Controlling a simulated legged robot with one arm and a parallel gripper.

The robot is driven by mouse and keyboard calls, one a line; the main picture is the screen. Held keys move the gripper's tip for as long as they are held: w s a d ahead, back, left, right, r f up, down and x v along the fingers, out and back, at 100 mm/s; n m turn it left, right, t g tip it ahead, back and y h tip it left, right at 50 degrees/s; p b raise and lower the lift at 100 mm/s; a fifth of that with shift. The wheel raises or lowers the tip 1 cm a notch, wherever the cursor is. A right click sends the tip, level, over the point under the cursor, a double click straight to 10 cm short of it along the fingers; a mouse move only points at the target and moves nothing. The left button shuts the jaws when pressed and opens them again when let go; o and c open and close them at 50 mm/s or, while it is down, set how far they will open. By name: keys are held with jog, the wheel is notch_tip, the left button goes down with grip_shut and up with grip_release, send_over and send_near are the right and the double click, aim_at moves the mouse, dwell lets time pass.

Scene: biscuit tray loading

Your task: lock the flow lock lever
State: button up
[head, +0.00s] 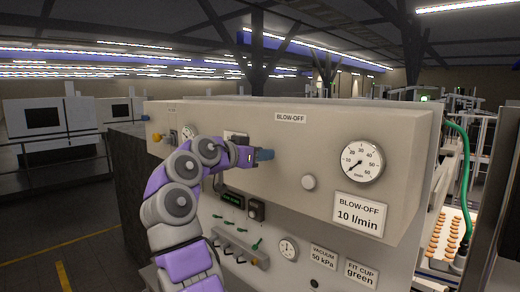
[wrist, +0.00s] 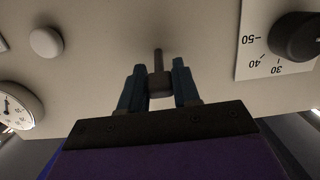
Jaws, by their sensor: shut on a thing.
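The flow lock lever (wrist: 158,82) is a small dark block with a thin stem on the beige panel, in the middle of the wrist view. The stem points up in that picture, away from my gripper's base. My gripper (wrist: 158,88) has its two blue fingers on either side of the block, shut on it. In the head view my gripper (head: 264,155) is against the panel front (head: 290,145), left of the white round knob (head: 309,182). The lever is hidden behind the fingers there.
A blow-off gauge (head: 361,161) and a "BLOW-OFF 10 l/min" sign (head: 359,214) are to the right. A dark dial knob (wrist: 300,37) on a numbered plate is close by in the wrist view. Green-handled valves (head: 240,230) sit below. A tray of biscuits (head: 440,235) stands far right.

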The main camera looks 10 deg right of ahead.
jog(key=shift+r+g+y+p, duration=0.35)
jog(key=shift+r+p, duration=0.35)
jog(key=shift+p, duration=0.25)
jog(key=shift+w+d+g+y+p, duration=0.1)
jog(key=shift+g+y+p, duration=0.15)
jog(key=shift+y+p, duration=0.35)
jog(key=shift+f, duration=0.1)
jog(key=o, duration=0.7)
jog(key=shift+o, duration=1.4)
jog(key=shift+a+f, duration=0.1)
jog(key=shift+a, duration=0.25)
